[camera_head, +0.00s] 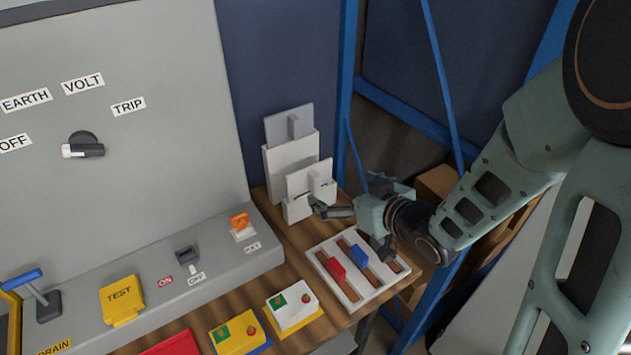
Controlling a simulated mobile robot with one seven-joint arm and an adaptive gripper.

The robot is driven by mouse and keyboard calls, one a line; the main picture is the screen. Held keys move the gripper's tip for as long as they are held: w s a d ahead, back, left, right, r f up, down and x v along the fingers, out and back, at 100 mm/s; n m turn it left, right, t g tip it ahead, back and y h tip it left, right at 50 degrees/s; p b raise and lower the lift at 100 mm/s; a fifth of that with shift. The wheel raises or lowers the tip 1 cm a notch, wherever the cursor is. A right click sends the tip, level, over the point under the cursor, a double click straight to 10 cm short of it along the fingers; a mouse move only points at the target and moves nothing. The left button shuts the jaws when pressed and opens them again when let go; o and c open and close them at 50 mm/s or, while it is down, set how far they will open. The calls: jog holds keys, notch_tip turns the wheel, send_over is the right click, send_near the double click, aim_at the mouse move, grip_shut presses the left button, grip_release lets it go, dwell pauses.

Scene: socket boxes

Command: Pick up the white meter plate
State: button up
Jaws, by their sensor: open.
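A white plate (306,177) with a small block handle on its face stands upright in the front white holder (298,211) at the back of the wooden bench. A light grey plate (283,127) with a similar handle stands in the taller holder (290,159) behind it. I take the front one as the white meter plate. My gripper (347,226) is open and empty, just right of the front holder. One finger reaches left close to the plate's lower right side. I cannot tell whether it touches.
A white slotted tray (327,281) with red and blue sliders lies just below my gripper. Yellow and white button boxes (293,305) stand at the bench front. A grey panel (110,130) with a switch fills the left. Blue frame posts (346,65) rise behind the bench.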

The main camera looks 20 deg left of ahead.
aim_at(311, 175)
jog(key=shift+n+y, duration=0.3)
jog(key=shift+s+a+r+x, duration=0.1)
jog(key=shift+s+a+x, duration=0.1)
jog(key=shift+x, duration=1.65)
jog(key=shift+s+a+r+x, duration=0.1)
jog(key=shift+a+x, duration=0.05)
jog(key=shift+x, duration=1.7)
jog(key=shift+s+a+r+x, duration=0.1)
jog(key=shift+s+a+x, duration=0.1)
jog(key=shift+x, duration=1.6)
jog(key=shift+w, duration=0.1)
jog(key=c, duration=0.7)
jog(key=shift+r, duration=0.1)
jog(key=shift+c, duration=0.4)
notch_tip(311, 175, up, 10)
jog(key=shift+f+p, duration=0.15)
jog(key=shift+p, duration=0.6)
